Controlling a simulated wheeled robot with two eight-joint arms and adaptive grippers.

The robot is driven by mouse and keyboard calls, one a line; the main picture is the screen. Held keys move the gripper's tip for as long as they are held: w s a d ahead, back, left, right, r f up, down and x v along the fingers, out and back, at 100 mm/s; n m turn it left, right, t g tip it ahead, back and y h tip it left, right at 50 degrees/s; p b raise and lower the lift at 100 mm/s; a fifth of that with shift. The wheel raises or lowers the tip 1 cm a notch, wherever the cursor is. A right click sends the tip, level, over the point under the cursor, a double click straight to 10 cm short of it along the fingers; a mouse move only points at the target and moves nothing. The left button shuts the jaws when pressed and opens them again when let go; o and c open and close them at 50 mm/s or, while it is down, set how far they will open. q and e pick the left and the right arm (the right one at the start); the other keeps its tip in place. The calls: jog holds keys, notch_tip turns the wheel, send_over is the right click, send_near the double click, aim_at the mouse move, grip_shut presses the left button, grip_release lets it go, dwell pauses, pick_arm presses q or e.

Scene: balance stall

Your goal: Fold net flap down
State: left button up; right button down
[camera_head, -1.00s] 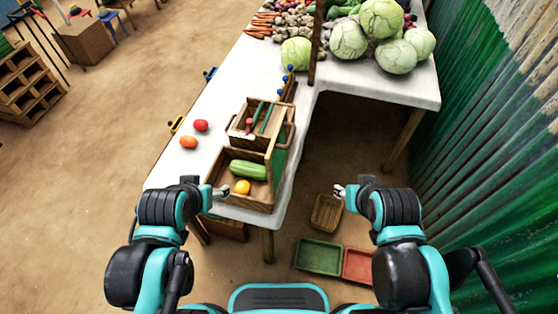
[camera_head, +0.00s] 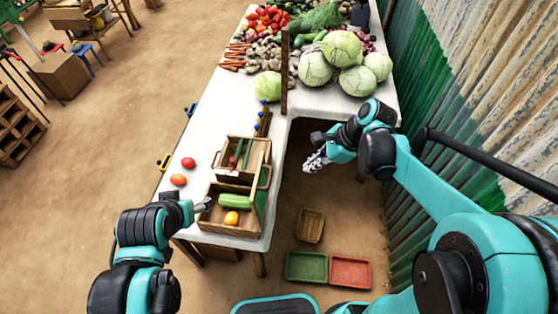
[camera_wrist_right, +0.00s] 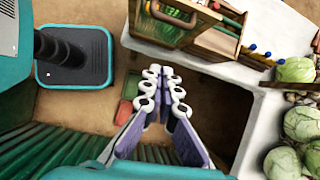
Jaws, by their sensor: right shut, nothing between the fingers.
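A wooden crate (camera_head: 214,230) stands at the near end of the white table, holding a long green vegetable (camera_head: 236,201) and an orange fruit (camera_head: 231,218). A green panel, which looks like the net flap (camera_head: 262,200), stands raised along the crate's right side; it also shows at the top of the right wrist view (camera_wrist_right: 158,30). My right gripper (camera_head: 316,160) is shut and empty, right of the table and apart from the flap; its fingers (camera_wrist_right: 164,85) show in the wrist view. My left gripper (camera_head: 204,204) is at the crate's left wall; its fingers are too small to read.
A second wooden box (camera_head: 231,174) with tools stands behind the crate. Two red fruits (camera_head: 188,163) lie to its left. Cabbages (camera_head: 341,48) and a post (camera_head: 284,70) are farther back. A green tray (camera_head: 306,267) and red tray (camera_head: 350,272) lie below. A corrugated wall bounds the right.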

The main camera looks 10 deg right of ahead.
pick_arm(q)
jog(key=shift+f+b, duration=0.3)
jog(key=shift+b, duration=0.45)
pick_arm(e)
jog(key=w+a+f+m, duration=0.1)
jog(key=w+a+f, duration=0.2)
jog(key=a+f, duration=0.5)
jog(key=shift+w+a+f+m+y, duration=0.15)
jog(key=shift+a+f+m+y, duration=0.2)
jog(key=shift+f, duration=0.1)
